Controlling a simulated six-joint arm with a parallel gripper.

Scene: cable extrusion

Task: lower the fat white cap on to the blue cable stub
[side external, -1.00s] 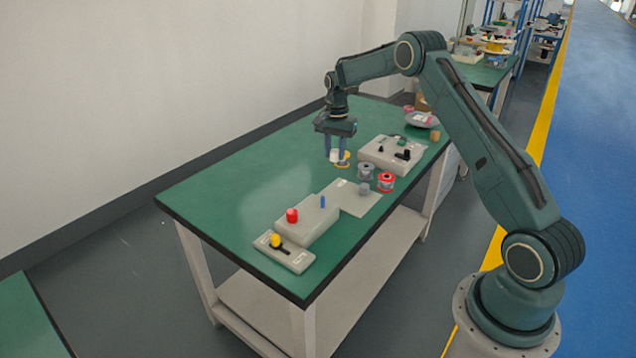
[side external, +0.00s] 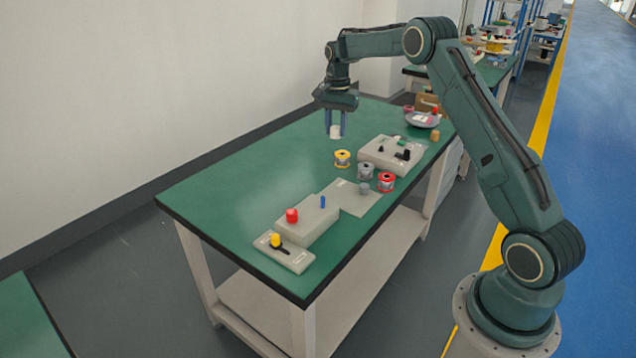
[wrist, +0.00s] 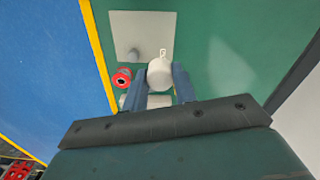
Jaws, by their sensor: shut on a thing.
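My gripper (side external: 335,130) is shut on the fat white cap (side external: 336,132), which hangs between its two blue-grey fingers above the far part of the green table. The wrist view also shows the white cap (wrist: 160,72) held between the fingers. The blue cable stub (side external: 323,202) stands upright by the long grey box, nearer the front of the table and well apart from my gripper. I cannot make out the stub in the wrist view.
A yellow spool (side external: 343,158), a grey spool (side external: 365,172) and a red spool (side external: 386,182) stand near a flat grey plate (side external: 352,203). A grey box with black knobs (side external: 383,162) lies behind them. A red button (side external: 292,215) and yellow knob (side external: 275,240) stand at the front.

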